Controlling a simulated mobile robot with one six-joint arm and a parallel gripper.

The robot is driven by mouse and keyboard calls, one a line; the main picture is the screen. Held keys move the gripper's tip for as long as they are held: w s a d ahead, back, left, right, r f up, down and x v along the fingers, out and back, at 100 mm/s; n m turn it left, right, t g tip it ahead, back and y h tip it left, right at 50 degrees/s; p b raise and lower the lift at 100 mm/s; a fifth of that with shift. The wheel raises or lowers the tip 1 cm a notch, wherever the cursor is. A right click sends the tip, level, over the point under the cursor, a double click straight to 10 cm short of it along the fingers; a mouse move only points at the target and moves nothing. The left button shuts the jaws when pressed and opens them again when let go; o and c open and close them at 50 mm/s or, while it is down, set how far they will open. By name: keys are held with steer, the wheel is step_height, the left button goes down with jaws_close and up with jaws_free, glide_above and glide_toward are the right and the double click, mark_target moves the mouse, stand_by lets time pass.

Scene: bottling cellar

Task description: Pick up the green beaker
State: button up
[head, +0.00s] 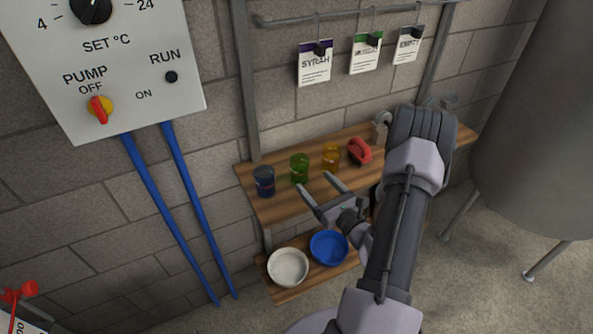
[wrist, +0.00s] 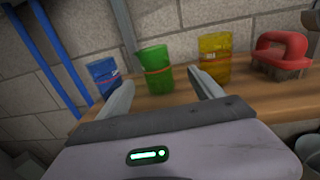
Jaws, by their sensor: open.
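The green beaker (head: 299,169) stands upright on the upper wooden shelf, between a blue beaker (head: 264,181) and a yellow beaker (head: 331,157). In the wrist view the green beaker (wrist: 155,69) shows between the tips of my two fingers, beyond them. My gripper (head: 318,188) is open and empty, in front of the shelf and pointing toward the green beaker. In the wrist view my gripper (wrist: 159,85) has its fingers spread wide. I see no contact with any beaker.
A red-handled brush (head: 360,151) lies right of the yellow beaker on the upper shelf (head: 290,205). A white bowl (head: 288,267) and a blue bowl (head: 328,247) sit on the lower shelf. A control panel (head: 130,60) and blue pipes (head: 170,215) are at left, a large tank (head: 535,120) at right.

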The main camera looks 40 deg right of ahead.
mark_target(305, 174)
steer(key=shift+w+d, duration=0.15)
steer(key=shift+w, duration=1.05)
steer(key=w+b, duration=0.1)
steer(key=w, duration=0.4)
steer(key=shift+w+d+f, duration=0.1)
steer(key=shift+w, duration=0.1)
steer(key=c, duration=1.5)
steer(key=shift+o, duration=0.2)
